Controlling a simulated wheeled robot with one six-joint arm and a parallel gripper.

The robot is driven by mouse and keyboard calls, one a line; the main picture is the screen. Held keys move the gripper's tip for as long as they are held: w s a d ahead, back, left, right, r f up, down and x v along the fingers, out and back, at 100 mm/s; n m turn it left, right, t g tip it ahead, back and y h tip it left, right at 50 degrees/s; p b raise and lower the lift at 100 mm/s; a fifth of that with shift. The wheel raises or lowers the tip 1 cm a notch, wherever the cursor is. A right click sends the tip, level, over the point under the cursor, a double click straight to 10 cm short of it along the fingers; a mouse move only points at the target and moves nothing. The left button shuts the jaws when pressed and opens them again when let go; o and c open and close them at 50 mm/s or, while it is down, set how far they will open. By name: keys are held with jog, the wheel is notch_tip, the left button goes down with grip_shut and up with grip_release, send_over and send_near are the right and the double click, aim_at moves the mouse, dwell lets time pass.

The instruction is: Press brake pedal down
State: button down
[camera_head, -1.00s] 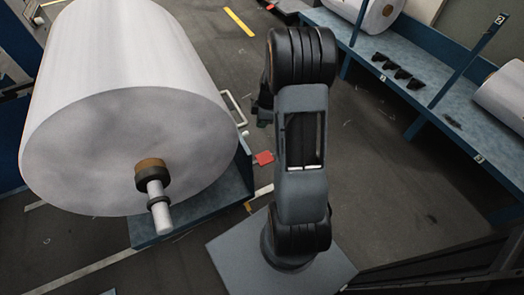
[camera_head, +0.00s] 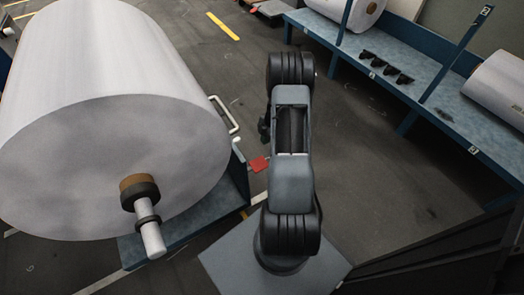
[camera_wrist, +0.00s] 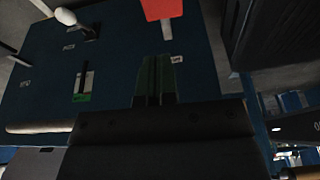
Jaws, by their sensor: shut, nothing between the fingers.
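The red pedal (camera_head: 259,164) sticks out low from the right side of the blue machine base, just left of my arm in the head view. It also shows at the top edge of the wrist view (camera_wrist: 162,9), partly cut off. My gripper (camera_wrist: 156,62) is shut and empty, pointing toward the blue panel (camera_wrist: 120,50), with the red pedal beyond its fingertips. A gap shows in the picture between fingertips and pedal. In the head view my arm mostly hides the gripper; only a dark part of it shows left of the arm.
A big white roll (camera_head: 110,130) stands left. A white-knobbed lever (camera_wrist: 65,17), a slotted lever with a green label (camera_wrist: 83,85) and a white bar (camera_wrist: 40,127) are on the panel. A blue shelf (camera_head: 430,100) with rolls stands right, with open floor between.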

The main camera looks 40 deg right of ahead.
aim_at(262, 161)
jog(key=b+x, duration=0.1)
jog(key=x, duration=0.3)
jog(key=b+x, duration=0.2)
jog(key=x, duration=0.2)
jog(key=b+x, duration=0.1)
jog(key=x, duration=0.3)
jog(key=shift+d+f, duration=0.3)
jog(key=shift+f, duration=0.5)
jog(key=f+b, duration=0.1)
jog(key=b, duration=0.1)
jog(key=f+b, duration=0.2)
jog(key=b, duration=0.1)
jog(key=f+b, duration=0.1)
jog(key=b, duration=0.2)
jog(key=shift+d+f, duration=0.35)
jog(key=shift+f, duration=0.05)
jog(key=shift+r, duration=0.3)
jog(key=shift+d+r, duration=0.1)
jog(key=shift+r, duration=0.2)
jog(key=s+d+r+p, duration=0.1)
jog(key=d+r+p, duration=0.4)
jog(key=r, duration=0.5)
jog(key=shift+d+r, duration=0.4)
jog(key=shift+d, duration=0.8)
